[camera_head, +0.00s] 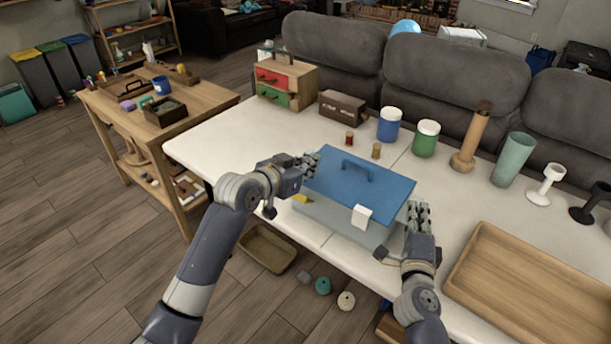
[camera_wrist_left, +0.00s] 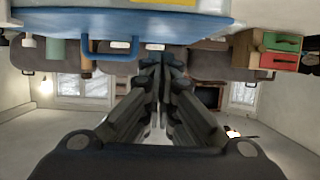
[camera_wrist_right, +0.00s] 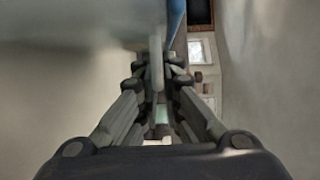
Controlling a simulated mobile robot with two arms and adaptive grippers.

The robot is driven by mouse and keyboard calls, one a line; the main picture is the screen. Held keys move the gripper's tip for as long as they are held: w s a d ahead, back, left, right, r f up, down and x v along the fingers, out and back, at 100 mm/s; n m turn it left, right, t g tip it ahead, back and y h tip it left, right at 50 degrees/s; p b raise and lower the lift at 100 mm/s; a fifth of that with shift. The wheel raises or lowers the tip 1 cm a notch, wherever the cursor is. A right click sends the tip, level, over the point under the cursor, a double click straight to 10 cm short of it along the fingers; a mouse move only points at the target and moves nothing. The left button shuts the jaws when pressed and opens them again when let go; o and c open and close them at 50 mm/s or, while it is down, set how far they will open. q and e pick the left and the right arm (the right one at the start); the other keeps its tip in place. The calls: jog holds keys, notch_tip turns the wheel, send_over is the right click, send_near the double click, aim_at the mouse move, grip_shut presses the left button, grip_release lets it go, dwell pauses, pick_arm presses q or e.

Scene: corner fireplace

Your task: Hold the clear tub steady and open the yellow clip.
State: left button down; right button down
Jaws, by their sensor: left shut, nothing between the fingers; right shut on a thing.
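The clear tub (camera_head: 340,222) stands near the front edge of the white table under a blue lid (camera_head: 375,185) with a raised handle. The yellow clip (camera_head: 302,198) shows at the tub's left side, partly hidden by my left arm. A white clip (camera_head: 361,216) sits at the lid's front edge. My left gripper (camera_head: 312,160) is shut and empty beside the lid's left edge; the lid (camera_wrist_left: 190,22) also fills the top of the left wrist view. My right gripper (camera_head: 418,208) is at the tub's right side, shut on a pale upright piece (camera_wrist_right: 157,72), apparently part of the tub.
Two small jars (camera_head: 376,150), a blue canister (camera_head: 389,125) and a green canister (camera_head: 425,139) stand behind the tub. A wooden tray (camera_head: 520,285) lies to the right. A drawer box (camera_head: 300,80) and a brown box (camera_head: 343,107) stand at the back left. The table's left part is clear.

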pick_arm(q)
jog(key=s+a, duration=0.5)
jog(key=s, duration=0.3)
jog(key=shift+r, duration=0.25)
jog(key=shift+s, duration=0.1)
pick_arm(e)
jog(key=c, duration=1.7)
grip_release()
jog(key=o, duration=0.6)
jog(key=shift+s, duration=0.1)
